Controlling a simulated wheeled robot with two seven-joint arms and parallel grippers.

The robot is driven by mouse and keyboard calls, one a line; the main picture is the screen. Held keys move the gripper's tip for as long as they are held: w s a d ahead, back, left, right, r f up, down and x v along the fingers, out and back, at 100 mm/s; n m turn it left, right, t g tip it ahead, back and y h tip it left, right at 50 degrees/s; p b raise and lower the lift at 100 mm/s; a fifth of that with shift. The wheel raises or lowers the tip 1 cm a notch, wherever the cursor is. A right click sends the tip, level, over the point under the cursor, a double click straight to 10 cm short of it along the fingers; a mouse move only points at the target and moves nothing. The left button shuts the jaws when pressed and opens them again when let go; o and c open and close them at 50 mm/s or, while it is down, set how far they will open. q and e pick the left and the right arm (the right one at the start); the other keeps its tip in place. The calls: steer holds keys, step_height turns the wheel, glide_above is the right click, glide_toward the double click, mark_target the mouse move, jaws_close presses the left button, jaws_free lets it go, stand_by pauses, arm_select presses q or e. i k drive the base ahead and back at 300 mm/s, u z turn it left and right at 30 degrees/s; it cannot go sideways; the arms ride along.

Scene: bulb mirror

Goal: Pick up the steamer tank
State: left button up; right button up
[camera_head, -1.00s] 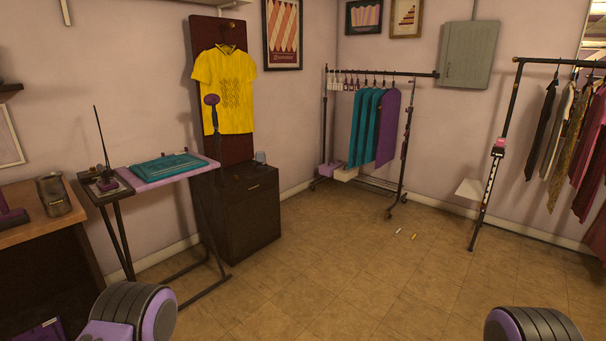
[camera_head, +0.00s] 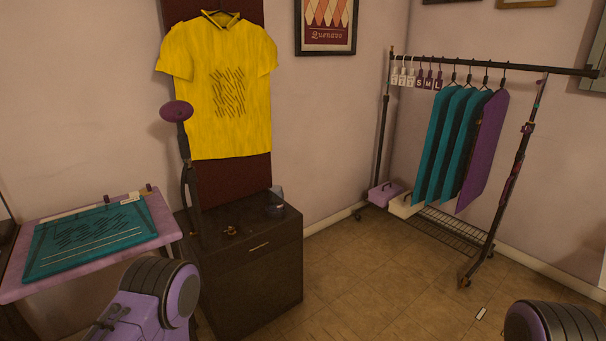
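A small translucent blue-grey container (camera_head: 275,199), which looks like the steamer tank, stands upright on the dark cabinet (camera_head: 262,281), near the right end of its top. A steamer with a purple head (camera_head: 177,111) and a dark handle stands at the cabinet's left side, in front of the yellow shirt (camera_head: 217,85). Purple and black parts of my arms show at the bottom left and bottom right. Neither gripper's fingers can be seen. Nothing of mine touches the container.
A small brass-coloured item (camera_head: 231,231) lies on the cabinet top. An ironing table (camera_head: 10,287) with a folded teal garment (camera_head: 92,240) stands at the left. A clothes rack (camera_head: 487,250) stands at the right. The floor (camera_head: 370,285) between cabinet and rack is mostly clear.

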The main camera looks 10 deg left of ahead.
mark_target(275, 196)
steer(key=u, duration=0.2)
steer(key=i, duration=2.15)
steer(key=u, duration=0.2)
